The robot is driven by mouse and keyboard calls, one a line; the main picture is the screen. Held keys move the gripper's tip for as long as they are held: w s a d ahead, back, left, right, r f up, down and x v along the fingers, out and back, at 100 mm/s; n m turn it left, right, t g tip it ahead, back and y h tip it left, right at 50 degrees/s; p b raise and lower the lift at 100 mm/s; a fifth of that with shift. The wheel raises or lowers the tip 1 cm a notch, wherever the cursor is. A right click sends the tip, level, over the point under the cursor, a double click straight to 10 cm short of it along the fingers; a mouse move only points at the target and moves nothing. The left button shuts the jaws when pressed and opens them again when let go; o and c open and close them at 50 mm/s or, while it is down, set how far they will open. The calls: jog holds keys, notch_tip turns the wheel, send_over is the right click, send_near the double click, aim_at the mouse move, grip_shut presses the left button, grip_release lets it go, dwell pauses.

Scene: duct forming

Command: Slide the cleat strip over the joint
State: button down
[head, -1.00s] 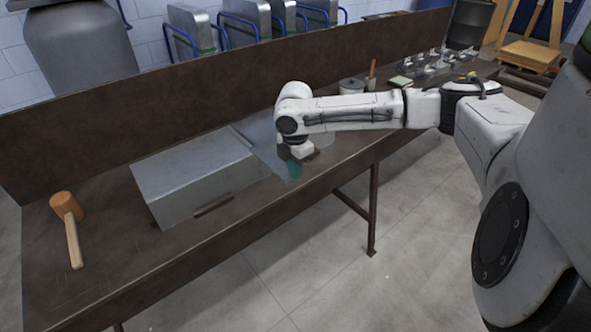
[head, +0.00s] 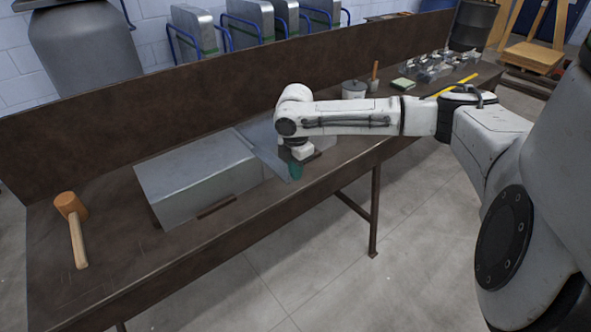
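A grey sheet-metal duct section (head: 195,175) lies on the bench. A second, flatter-looking metal section (head: 262,134) meets its right end, partly hidden behind my arm. A thin pale edge (head: 262,156) runs along the joint between them; I cannot tell whether this is the cleat strip or a flange. My gripper (head: 296,171) points down at the near end of that edge, at the bench's front side. Its teal fingertips are small and partly hidden, so I cannot tell whether they are open or hold anything.
A wooden mallet (head: 73,228) lies at the bench's left end. A small brown bar (head: 216,207) lies before the duct. A pot (head: 354,89), a green-topped pad (head: 403,84) and clamp-like metal parts (head: 430,66) stand at right. A backboard (head: 120,120) closes the rear.

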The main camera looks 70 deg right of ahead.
aim_at(277, 162)
jog(key=shift+w, duration=0.1)
jog(key=shift+w+d, duration=0.25)
jog(key=shift+w, duration=0.05)
jog(key=shift+p, duration=0.45)
dwell(0.3)
jog(key=shift+w, duration=0.1)
dwell(0.3)
jog(key=shift+w+d+b, duration=0.25)
jog(key=shift+w+d, duration=0.3)
jog(key=shift+w, duration=0.25)
jog(key=shift+w+d+b, duration=0.25)
jog(key=shift+w+d, duration=0.25)
jog(key=shift+w, duration=0.3)
jog(key=shift+w, duration=0.1)
jog(key=shift+w+d+b, duration=0.4)
jog(key=shift+w+d, duration=0.1)
jog(key=shift+w, duration=0.3)
jog(key=shift+w+d+b, duration=0.4)
jog(key=shift+w+d, duration=0.1)
jog(key=shift+w, duration=0.3)
jog(key=shift+w+d, duration=0.1)
